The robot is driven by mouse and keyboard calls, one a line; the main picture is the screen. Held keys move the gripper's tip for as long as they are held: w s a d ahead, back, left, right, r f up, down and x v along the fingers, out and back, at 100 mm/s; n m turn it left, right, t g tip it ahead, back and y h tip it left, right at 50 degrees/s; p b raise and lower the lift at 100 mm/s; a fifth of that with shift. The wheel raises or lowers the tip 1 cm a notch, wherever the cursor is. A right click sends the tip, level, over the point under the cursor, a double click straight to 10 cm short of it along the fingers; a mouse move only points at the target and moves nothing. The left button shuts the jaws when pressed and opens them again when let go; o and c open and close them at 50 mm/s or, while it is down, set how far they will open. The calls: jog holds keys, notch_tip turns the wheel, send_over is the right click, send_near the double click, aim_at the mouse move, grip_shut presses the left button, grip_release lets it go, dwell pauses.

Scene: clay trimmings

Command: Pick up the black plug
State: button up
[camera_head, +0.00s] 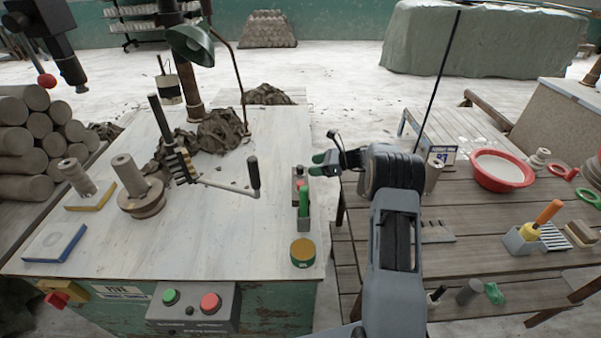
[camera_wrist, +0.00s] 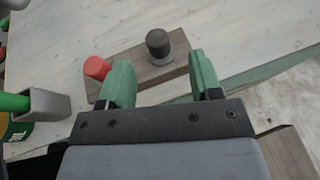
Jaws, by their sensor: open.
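The black plug (camera_wrist: 158,43) is a short dark cylinder standing upright on a grey round base, at one end of a small wooden block (camera_wrist: 144,75) in the wrist view. A red plug (camera_wrist: 97,68) stands at the block's other end. My gripper (camera_wrist: 160,73) is open and empty. Its two green fingers lie either side of the black plug's line, with the plug beyond the fingertips in the picture, apart from them. In the head view my gripper (camera_head: 317,164) is just right of the block, near the pale table's right edge. The black plug is small there.
A green-handled tool (camera_head: 304,200) in a grey holder and a round tin (camera_head: 302,254) stand in front of the block on the pale table (camera_head: 235,240). A metal crank (camera_head: 253,175) is to the left. A slatted bench (camera_head: 480,255) is to the right.

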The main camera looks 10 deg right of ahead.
aim_at(300, 167)
jog(key=shift+p+x, duration=0.55)
jog(key=shift+x, duration=2.55)
jog(key=shift+s, duration=0.15)
jog(key=c, duration=1.1)
